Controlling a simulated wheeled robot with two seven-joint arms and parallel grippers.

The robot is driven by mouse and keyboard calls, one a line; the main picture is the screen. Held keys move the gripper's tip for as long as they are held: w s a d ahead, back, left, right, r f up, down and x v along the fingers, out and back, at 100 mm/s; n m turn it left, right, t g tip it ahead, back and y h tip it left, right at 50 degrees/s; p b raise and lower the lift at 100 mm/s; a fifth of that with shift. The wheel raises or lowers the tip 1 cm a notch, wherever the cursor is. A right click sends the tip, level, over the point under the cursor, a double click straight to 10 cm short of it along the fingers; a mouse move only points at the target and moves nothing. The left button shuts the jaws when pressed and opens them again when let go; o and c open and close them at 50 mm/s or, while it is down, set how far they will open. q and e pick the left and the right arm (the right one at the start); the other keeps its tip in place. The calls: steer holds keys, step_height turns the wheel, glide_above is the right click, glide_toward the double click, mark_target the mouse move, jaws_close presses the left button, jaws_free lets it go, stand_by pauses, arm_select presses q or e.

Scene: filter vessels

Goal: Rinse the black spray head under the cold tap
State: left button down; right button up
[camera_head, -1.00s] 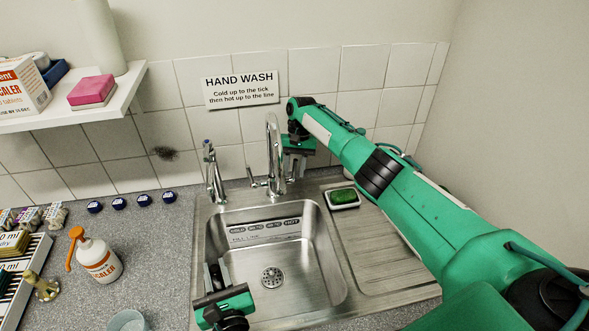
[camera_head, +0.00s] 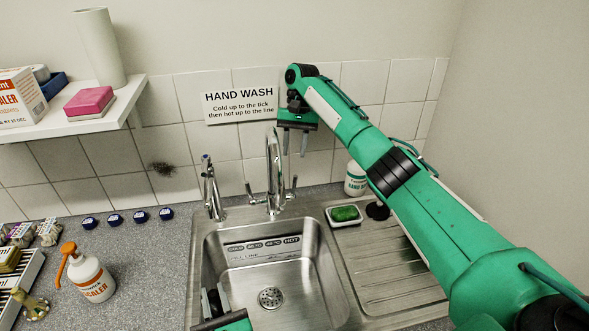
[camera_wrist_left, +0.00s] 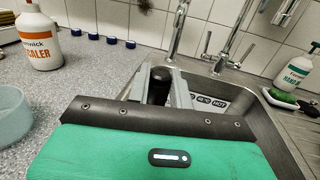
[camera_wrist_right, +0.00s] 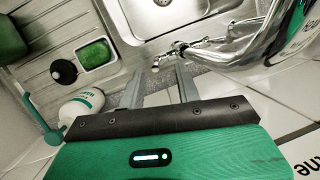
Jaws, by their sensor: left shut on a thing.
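My left gripper (camera_head: 215,302) is at the near left of the steel sink (camera_head: 330,290). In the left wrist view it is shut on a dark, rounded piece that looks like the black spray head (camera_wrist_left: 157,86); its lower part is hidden. My right gripper (camera_head: 296,142) hangs open and empty beside the tall swan-neck tap (camera_head: 273,165), its fingers apart in the right wrist view (camera_wrist_right: 160,92). The tall tap has a lever on each side. A smaller tap with a blue top (camera_head: 210,188) stands to its left. I see no clear water stream.
A green soap in a white dish (camera_head: 345,222), a black round piece (camera_head: 377,210) and a white bottle (camera_head: 355,180) stand right of the taps. A pale bowl (camera_wrist_left: 10,118) is near the left gripper.

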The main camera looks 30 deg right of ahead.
step_height(320, 180, up, 6)
steer(key=shift+f+p, duration=0.1)
steer(key=shift+p, duration=0.5)
steer(key=shift+s+f, duration=0.1)
